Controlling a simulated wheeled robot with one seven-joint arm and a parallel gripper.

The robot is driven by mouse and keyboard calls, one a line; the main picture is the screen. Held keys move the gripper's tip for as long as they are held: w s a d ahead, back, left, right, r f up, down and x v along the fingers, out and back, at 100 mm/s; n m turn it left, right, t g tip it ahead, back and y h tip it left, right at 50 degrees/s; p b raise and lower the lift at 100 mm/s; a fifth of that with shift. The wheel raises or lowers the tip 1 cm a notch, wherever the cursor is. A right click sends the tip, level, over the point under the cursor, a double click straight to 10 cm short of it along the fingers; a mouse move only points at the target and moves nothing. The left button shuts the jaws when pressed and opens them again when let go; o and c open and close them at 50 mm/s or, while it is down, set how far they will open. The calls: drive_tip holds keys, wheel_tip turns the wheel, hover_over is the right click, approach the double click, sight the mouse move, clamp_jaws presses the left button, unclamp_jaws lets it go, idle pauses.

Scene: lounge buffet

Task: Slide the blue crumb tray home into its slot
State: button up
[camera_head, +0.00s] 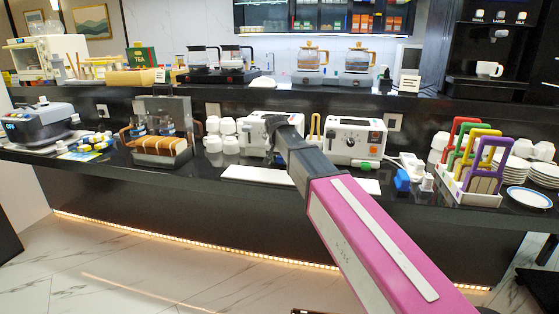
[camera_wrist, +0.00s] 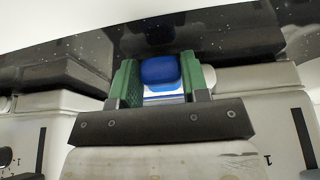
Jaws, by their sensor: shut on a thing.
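My gripper (camera_wrist: 161,84) shows in the wrist view with its green-padded fingers on either side of the rounded blue handle of the crumb tray (camera_wrist: 158,70). It is shut on this handle. A pale strip shows just beside the blue part, between the fingers. In the head view my gripper (camera_head: 276,122) is at the left white toaster (camera_head: 256,130), and my arm covers part of that toaster. The blue tray cannot be made out there. The slot is hidden, so I cannot tell how far in the tray sits.
A second white toaster (camera_head: 356,140) stands to the right, with a green piece (camera_head: 368,165) low on its front. White cups (camera_head: 222,135) stand left. A small blue object (camera_head: 403,180) and a rack with coloured frames (camera_head: 470,188) are right. A white mat (camera_head: 258,174) lies in front.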

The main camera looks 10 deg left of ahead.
drive_tip(key=shift+w, duration=0.65)
drive_tip(key=o, duration=1.3)
drive_tip(key=shift+d+r, duration=0.1)
drive_tip(key=shift+r, duration=2.95)
drive_tip(key=shift+s, duration=0.1)
